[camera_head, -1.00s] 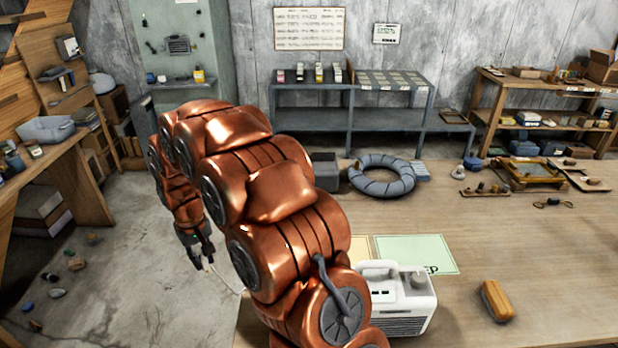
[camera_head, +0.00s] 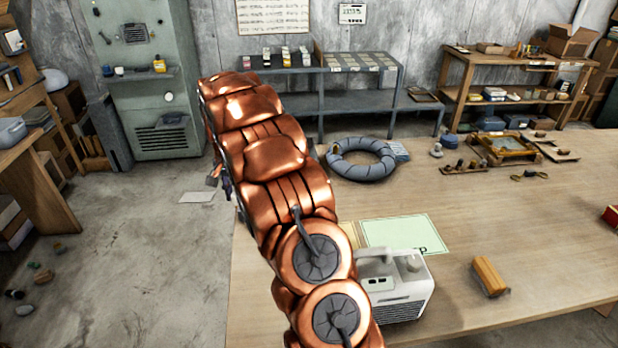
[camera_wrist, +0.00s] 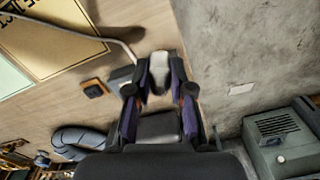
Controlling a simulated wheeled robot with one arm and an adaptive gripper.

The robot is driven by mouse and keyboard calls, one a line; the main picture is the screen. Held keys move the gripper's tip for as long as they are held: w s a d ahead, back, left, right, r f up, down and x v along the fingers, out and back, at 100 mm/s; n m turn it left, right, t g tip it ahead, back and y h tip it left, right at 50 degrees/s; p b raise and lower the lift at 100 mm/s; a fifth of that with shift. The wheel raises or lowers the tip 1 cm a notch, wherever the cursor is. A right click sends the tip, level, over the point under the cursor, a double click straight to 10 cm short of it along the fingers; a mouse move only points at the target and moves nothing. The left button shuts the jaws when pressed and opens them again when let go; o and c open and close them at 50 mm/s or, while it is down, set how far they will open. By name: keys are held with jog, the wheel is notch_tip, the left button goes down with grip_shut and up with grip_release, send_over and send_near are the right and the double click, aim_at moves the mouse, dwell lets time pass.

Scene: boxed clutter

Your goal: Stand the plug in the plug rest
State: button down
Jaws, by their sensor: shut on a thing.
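The plug (camera_wrist: 158,66) is a pale grey piece between my fingertips in the wrist view. My gripper (camera_wrist: 158,80) is shut on it. A pale cable (camera_wrist: 75,32) runs from the plug toward the upper left. In the head view my gripper (camera_head: 222,180) is mostly hidden behind my arm, at the left edge of the table. I cannot identify the plug rest surely; a small orange and black object (camera_wrist: 94,88) and a grey block (camera_wrist: 121,77) lie on the table left of my fingers in the wrist view.
A white appliance (camera_head: 405,285) stands on the wooden table (camera_head: 530,235), near a green sheet (camera_head: 405,234). An orange-brown case (camera_head: 489,276) lies to its right. A dark grey ring (camera_head: 362,170) lies near the far edge. Grey concrete floor (camera_head: 140,270) is left of the table.

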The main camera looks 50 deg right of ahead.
jog(key=s+d+f+m+b, duration=0.1)
jog(key=s+d+m, duration=0.2)
jog(key=d+m, duration=0.4)
jog(key=s+d+f+m+b, duration=0.1)
jog(key=s+d+m, duration=0.3)
jog(key=d, duration=1.1)
jog(key=shift+s+d+f+m+b, duration=0.3)
jog(key=shift+m+b, duration=0.1)
jog(key=shift+m, duration=1.2)
jog(key=shift+w+r, duration=0.1)
jog(key=shift+f+b, duration=0.8)
jog(key=shift+f, duration=2.15)
jog(key=shift+f+b, duration=0.45)
jog(key=shift+f, duration=0.8)
jog(key=c, duration=0.9)
grip_release()
jog(key=shift+c, duration=0.2)
jog(key=shift+r, duration=0.1)
